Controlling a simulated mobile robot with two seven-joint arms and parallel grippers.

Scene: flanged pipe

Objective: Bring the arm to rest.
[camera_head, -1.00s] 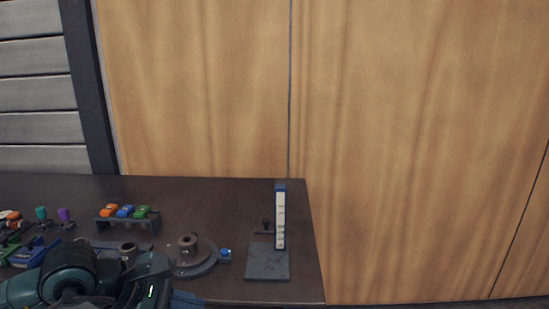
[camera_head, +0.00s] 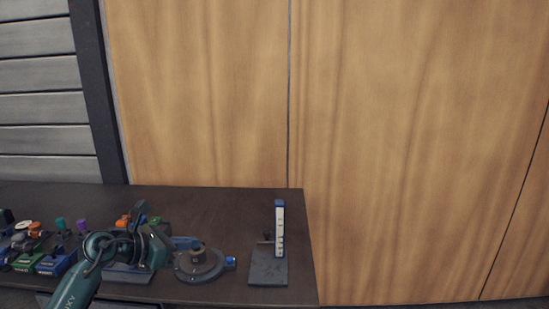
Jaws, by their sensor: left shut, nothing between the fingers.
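My left arm comes in from the lower left. My left gripper (camera_head: 188,243) points to the right, shut and empty, with its blue fingers in front of or over the top of the flanged pipe piece (camera_head: 199,264). I cannot tell whether it touches the piece. The round grey piece stands on the dark table, with a short upright stub and a blue knob (camera_head: 231,262) at its right side. My right gripper is out of view.
The dark table (camera_head: 232,215) ends at the right. A grey plate (camera_head: 268,268) with an upright white-and-blue gauge (camera_head: 279,230) stands near that edge. Green and blue boxes (camera_head: 56,263) and small coloured parts crowd the left. My arm partly hides a rack with orange and green pieces (camera_head: 123,221).

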